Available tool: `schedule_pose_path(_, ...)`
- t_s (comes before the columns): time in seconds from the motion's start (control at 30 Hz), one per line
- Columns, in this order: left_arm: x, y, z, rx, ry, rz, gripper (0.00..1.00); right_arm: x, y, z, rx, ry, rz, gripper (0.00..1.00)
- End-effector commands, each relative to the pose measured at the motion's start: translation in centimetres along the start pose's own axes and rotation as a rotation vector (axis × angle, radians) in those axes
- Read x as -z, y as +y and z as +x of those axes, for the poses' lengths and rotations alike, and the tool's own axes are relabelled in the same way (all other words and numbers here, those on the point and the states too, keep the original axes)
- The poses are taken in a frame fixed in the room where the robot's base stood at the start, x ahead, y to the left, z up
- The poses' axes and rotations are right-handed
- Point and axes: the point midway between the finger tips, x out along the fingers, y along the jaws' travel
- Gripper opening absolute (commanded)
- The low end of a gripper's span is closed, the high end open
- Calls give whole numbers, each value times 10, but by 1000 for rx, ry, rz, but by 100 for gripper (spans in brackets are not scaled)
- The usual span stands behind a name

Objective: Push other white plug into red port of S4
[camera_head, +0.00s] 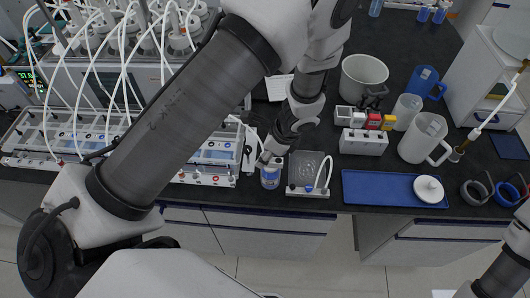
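My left gripper (272,158) points down over the front of the bench, just above a small bottle with a blue label (270,177). Its fingertips are small and partly hidden, so I cannot tell if they are shut or on what. A thin white tube (246,126) runs to the gripper from the left; its plug end cannot be made out. A small reactor tray (308,168) stands right of the bottle, with a white tube (327,170) bent over its right side. Tiny blue and red ports line its front edge. No S4 label is readable. My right gripper is out of view.
Rows of reactor trays with white tubes (207,179) fill the bench left, partly behind my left arm. To the right are a white rack with coloured caps (362,142), a blue tray (377,189) with a white lidded dish (429,189), and a white jug (421,140).

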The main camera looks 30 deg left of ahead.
Motion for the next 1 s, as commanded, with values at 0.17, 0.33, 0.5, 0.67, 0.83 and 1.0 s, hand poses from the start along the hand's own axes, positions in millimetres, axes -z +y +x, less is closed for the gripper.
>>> schedule_pose_path(0.17, 0, 0, -1, 1, 0, 0, 45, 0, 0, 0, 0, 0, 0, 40)
schedule_pose_path(0.33, -8, -1, -21, 4, 0, -2, 45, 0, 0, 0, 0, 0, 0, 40)
schedule_pose_path(0.5, -24, -2, -59, 5, 0, -3, 45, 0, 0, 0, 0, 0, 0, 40)
schedule_pose_path(0.67, -35, -1, -85, 3, 0, -2, 45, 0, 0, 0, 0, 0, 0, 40)
schedule_pose_path(0.83, -38, 0, -93, -1, 0, 0, 45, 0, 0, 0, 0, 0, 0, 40)
schedule_pose_path(1.0, -38, 0, -92, -1, 0, 0, 45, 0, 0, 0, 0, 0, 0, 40)
